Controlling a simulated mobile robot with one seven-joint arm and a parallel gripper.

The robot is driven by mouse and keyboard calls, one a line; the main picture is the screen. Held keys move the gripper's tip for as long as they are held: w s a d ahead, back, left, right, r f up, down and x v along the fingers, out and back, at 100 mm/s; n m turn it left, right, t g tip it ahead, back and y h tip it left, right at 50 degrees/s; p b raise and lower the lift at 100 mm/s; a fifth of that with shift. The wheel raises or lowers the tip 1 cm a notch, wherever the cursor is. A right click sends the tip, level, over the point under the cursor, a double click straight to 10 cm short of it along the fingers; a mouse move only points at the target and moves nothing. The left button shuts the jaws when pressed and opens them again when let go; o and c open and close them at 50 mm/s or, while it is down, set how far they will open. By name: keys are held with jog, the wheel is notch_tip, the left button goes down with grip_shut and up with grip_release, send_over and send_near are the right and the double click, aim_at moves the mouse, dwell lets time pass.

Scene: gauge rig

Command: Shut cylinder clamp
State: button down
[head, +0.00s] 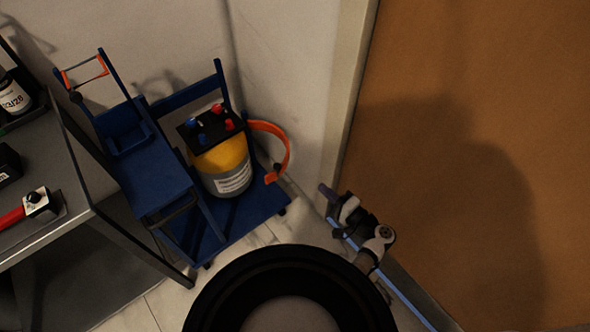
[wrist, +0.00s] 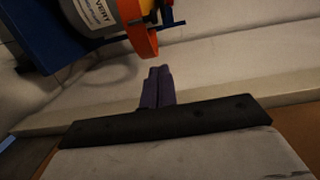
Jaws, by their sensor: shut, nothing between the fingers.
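The cylinder clamp (head: 287,143) is an orange curved band hinged on the blue cart, swung out to the right of the yellow and grey cylinder (head: 222,165). It stands open, its free end apart from the cylinder. In the wrist view the orange clamp (wrist: 141,40) shows at the top centre, just beyond my fingertips, with the cylinder (wrist: 98,14) to its left. My gripper (head: 328,192) is to the right of and below the clamp, apart from it. In the wrist view my gripper's fingers (wrist: 158,72) are together and empty.
A grey workbench (head: 75,205) is at the left. A brown door (head: 470,150) is close on the right. Tiled floor lies between.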

jog(key=s+a+p+x, duration=0.1)
jog(key=s+a+x, duration=0.1)
jog(key=x, duration=1)
jog(key=shift+w+a, duration=0.2)
jog(key=shift+a, duration=0.1)
jog(key=shift+r, duration=0.1)
